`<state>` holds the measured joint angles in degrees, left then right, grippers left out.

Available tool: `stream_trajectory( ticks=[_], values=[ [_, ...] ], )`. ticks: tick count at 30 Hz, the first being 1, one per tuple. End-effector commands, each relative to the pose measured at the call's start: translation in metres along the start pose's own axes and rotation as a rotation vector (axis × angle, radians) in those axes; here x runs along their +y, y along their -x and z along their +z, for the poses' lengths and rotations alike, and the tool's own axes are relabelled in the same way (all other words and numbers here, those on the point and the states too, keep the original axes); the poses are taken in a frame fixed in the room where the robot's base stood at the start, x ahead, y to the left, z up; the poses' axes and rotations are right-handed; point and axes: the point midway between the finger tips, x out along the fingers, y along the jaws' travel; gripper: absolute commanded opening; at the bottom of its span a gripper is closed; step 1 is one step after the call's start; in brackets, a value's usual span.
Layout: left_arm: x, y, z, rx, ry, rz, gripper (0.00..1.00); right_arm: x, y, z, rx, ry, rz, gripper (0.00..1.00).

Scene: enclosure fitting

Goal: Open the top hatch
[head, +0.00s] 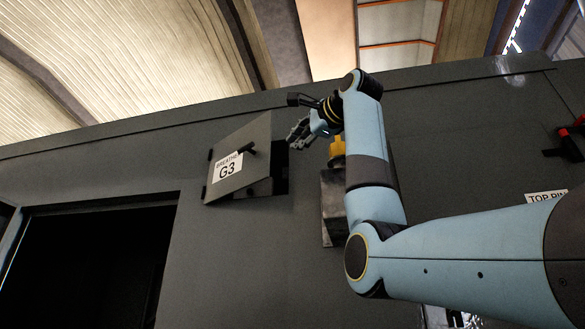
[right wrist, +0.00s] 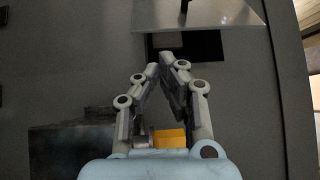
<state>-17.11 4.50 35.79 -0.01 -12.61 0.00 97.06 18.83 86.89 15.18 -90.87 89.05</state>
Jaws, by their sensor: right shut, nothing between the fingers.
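The hatch (head: 233,180) is a grey panel labelled "BREATHE G3" with a small dark handle (head: 247,149), high on the grey enclosure wall. It stands ajar, its right side swung out from the wall, and a dark opening (head: 281,180) shows behind it. Its edge also shows at the top of the right wrist view (right wrist: 225,14), above the dark opening. My right gripper (head: 296,138) is shut and empty, just right of the hatch's free edge. In the wrist view its fingertips (right wrist: 165,62) point towards the opening. My left gripper is not in view.
A dark box (head: 331,215) with a yellow part (head: 337,148) on top sits on the wall, partly behind my right arm. A large dark doorway (head: 90,260) is at lower left.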

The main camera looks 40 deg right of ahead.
Motion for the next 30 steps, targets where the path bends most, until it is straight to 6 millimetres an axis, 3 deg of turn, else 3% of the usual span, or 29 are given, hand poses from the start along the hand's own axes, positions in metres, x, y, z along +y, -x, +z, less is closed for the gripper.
stream_trajectory(
  ticks=[3, 7, 14, 21, 30],
  values=[
    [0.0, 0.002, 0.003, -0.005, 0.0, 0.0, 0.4, 0.018, -0.009, -0.016, 0.029, 0.003, 0.033, 0.0],
    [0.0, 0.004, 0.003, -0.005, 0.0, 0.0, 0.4, 0.028, -0.017, -0.02, 0.038, 0.005, 0.054, 0.0],
    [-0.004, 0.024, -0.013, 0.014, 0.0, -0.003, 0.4, 0.028, -0.049, -0.021, 0.038, 0.005, 0.059, 0.0],
    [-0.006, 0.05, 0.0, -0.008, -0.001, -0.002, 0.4, 0.03, -0.091, -0.023, 0.039, 0.006, 0.058, 0.0],
    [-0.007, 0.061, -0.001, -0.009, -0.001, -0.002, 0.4, 0.034, -0.115, -0.024, 0.039, 0.006, 0.055, 0.0]
  ],
)
